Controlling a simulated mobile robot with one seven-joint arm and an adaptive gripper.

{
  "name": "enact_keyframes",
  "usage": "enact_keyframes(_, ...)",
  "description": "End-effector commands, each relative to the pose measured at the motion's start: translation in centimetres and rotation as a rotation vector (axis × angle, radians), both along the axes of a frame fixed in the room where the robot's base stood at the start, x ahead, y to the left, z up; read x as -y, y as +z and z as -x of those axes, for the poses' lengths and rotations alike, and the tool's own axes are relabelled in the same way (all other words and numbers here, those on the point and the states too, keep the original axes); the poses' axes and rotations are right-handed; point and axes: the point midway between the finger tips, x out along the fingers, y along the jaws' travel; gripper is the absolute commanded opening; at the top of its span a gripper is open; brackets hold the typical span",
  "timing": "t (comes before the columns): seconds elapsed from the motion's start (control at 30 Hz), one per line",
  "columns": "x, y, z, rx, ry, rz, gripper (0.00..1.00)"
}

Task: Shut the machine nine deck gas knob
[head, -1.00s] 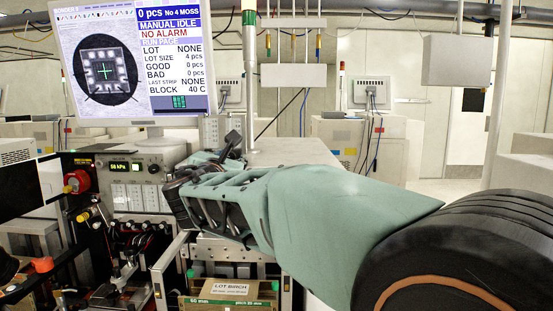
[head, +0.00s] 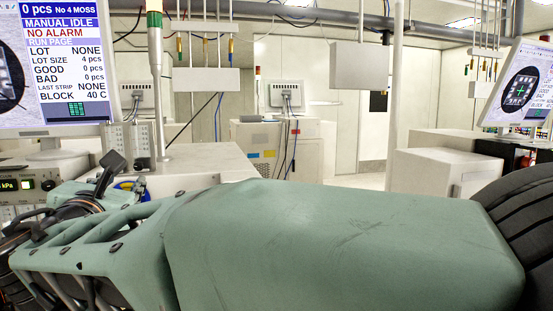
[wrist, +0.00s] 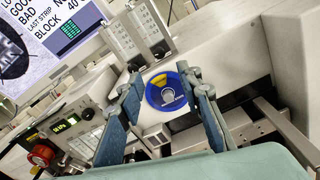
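No knob here is marked as the machine nine deck gas knob, and I cannot pick it out. A red round knob (wrist: 42,155) is on a dark panel at the lower left of the wrist view, well left of my gripper. My gripper (wrist: 158,80) has its two fingers spread apart. A blue disc with a yellow patch and pale hub (wrist: 167,91) shows between the fingers, seemingly beyond them. Its blue rim also shows in the head view (head: 133,185) beside the dark fingers. I see no clear contact.
The nearest monitor (head: 60,65) reads No 4 MOSS. A gauge box (head: 28,184) stands below it. A pale machine top (head: 190,165) lies behind my arm. Another monitor (head: 518,85) and a pale cabinet (head: 445,173) stand at the right. Floor shows at the back.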

Motion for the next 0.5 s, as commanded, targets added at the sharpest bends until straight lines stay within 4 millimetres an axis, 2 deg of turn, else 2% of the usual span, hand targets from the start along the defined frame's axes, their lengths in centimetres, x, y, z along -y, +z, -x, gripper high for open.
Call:
enact_keyframes(0.1, 0.17, 0.39, 0.61, 0.004, 0.003, -0.004, 0.33)
enact_keyframes(0.37, 0.16, 0.39, 0.58, 0.004, 0.002, -0.002, 0.33)
enact_keyframes(0.5, -0.07, 0.78, 0.22, 0.025, 0.003, 0.08, 0.33)
